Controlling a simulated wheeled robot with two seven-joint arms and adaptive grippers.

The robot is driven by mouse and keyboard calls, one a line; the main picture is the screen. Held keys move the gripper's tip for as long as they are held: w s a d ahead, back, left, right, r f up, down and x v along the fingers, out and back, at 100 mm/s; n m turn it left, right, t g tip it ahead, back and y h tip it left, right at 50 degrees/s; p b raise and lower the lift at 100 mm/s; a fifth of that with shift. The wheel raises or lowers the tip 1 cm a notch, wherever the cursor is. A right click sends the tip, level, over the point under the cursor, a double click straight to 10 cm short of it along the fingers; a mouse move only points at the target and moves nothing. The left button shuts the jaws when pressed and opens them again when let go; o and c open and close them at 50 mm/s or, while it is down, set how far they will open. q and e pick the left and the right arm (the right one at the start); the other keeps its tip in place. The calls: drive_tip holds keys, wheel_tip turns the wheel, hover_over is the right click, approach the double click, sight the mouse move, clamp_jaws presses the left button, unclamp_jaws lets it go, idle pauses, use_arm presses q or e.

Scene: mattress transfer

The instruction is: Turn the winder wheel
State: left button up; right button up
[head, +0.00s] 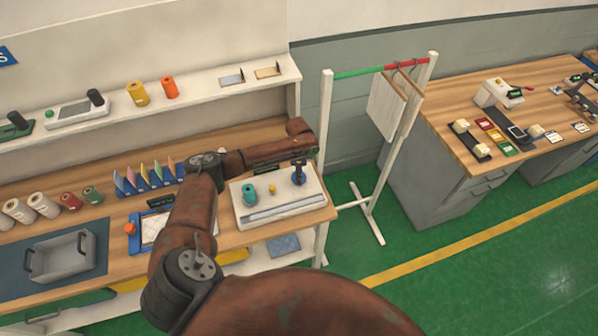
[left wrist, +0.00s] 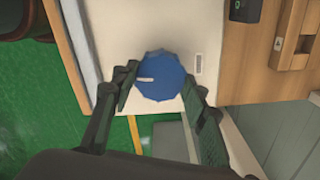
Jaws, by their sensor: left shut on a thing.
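The winder is a white box (head: 250,221) on the wooden bench's right end, with a teal spool (head: 249,194) and a small yellow knob (head: 272,188) on top. Its blue winder wheel (head: 298,179) sits at the far right corner, largely covered by my gripper in the head view. In the left wrist view the wheel (left wrist: 168,78) is a faceted blue disc with a white mark toward its left side. My left gripper (head: 299,167) reaches down over it. Its two fingers (left wrist: 158,90) are closed on opposite sides of the wheel. My right gripper is out of view.
A grey bin (head: 60,258), several thread rolls and colored cards stand left along the bench. A shelf (head: 215,92) runs above. A garment rack (head: 327,130) stands just right of the bench. Green floor lies open beyond, before another workbench (head: 455,110).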

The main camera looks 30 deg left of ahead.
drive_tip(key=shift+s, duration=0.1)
use_arm(q)
drive_tip(key=o, duration=0.8)
drive_tip(key=shift+c, duration=0.2)
drive_tip(key=o, duration=0.4)
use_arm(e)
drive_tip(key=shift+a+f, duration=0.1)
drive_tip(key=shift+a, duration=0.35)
use_arm(q)
drive_tip(key=shift+r, duration=0.25)
wheel_tip(320, 180, up, 11)
drive_tip(key=shift+r, duration=0.2)
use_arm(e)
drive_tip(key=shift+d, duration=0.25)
